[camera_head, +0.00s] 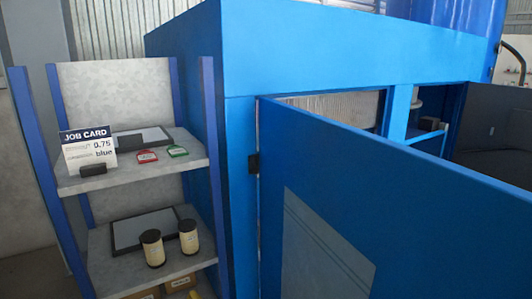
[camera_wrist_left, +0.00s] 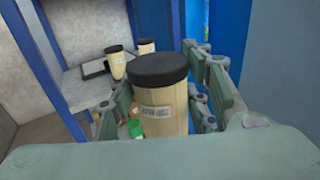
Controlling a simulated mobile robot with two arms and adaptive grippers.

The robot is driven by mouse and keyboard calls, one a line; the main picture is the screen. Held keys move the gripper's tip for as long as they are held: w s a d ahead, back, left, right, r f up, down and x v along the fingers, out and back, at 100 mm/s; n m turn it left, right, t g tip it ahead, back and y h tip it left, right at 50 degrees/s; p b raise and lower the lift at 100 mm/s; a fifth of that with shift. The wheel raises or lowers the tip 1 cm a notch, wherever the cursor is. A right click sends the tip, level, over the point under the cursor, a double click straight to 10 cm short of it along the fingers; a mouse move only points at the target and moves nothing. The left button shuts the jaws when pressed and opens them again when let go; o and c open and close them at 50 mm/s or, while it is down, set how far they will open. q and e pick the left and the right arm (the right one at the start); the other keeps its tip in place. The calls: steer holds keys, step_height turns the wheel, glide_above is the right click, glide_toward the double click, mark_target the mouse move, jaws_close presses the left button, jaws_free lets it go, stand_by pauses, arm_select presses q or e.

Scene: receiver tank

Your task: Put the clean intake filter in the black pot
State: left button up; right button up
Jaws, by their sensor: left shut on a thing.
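My left gripper (camera_wrist_left: 165,95) is shut on a cream cylinder (camera_wrist_left: 160,112) with a black cap and a small printed label; it stands upright between the green fingers. The label is too small to read. Two similar cream cylinders with black caps, (camera_head: 152,248) and (camera_head: 188,237), stand on the lower shelf in the head view; they also show behind the held one in the left wrist view. I cannot tell which cylinder is the clean intake filter. I cannot make out a black pot. My left gripper is not in the head view. My right gripper is in neither view.
A blue-posted shelf unit (camera_head: 208,130) holds a job card (camera_head: 88,146), dark-rimmed trays, a red tag (camera_head: 147,156) and a green tag (camera_head: 178,151). Boxes sit at the bottom. Right of it stands a blue cabinet (camera_head: 300,60); its blue door (camera_head: 420,200) stands open across the foreground.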

arm_select(q)
steer(key=s+f, duration=0.2)
steer(key=s, duration=0.5)
steer(key=shift+s+f, duration=0.3)
steer(key=shift+f, duration=0.05)
